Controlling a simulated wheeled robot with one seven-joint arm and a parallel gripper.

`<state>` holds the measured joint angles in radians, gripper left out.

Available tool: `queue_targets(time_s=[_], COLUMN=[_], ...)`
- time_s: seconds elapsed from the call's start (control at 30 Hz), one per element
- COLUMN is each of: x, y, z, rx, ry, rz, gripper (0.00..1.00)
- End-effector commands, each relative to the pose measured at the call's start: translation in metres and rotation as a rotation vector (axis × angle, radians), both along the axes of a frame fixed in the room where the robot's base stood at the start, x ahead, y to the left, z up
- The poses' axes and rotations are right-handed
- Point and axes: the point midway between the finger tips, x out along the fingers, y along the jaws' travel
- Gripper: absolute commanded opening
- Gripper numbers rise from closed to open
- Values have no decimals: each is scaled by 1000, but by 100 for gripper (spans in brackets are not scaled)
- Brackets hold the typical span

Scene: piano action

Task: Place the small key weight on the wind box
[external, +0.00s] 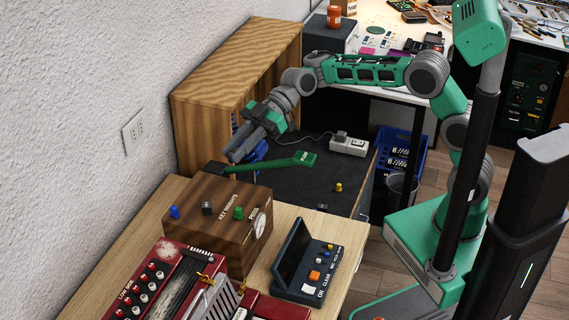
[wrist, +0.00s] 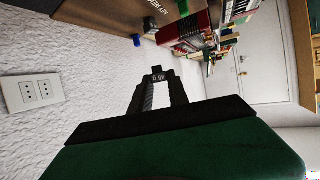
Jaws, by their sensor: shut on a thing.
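The wind box (external: 205,240) is a brown wooden box with a round gauge on its side and lettering on top. It stands on the light wooden bench, and part of its top (wrist: 100,12) shows at the upper edge of the wrist view. My gripper (external: 232,157) is above and behind the box, apart from its top. In the wrist view my gripper (wrist: 158,88) is shut on a small dark key weight (wrist: 157,75) with a pale marking, held at the fingertips. The weight cannot be made out in the external view.
On the box top stand a blue piece (external: 174,212), a grey piece (external: 207,207) and a green piece (external: 239,213). A red accordion (external: 165,285) and a dark button console (external: 308,262) are in front. A green-handled tool (external: 285,162) lies behind; the wall is left.

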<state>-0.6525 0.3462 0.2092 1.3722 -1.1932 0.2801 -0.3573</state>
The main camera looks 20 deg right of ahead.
Motion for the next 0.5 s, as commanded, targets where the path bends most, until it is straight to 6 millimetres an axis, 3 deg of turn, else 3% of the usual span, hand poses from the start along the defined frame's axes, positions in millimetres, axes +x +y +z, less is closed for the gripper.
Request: queue_targets(time_s=[0.2, 0.33, 0.5], x=[28, 38, 46], y=[50, 68, 80], z=[-35, -61, -76], rx=[-4, -1, 0], ry=[3, 2, 0], rz=[0, 0, -1], gripper=[0, 0, 0])
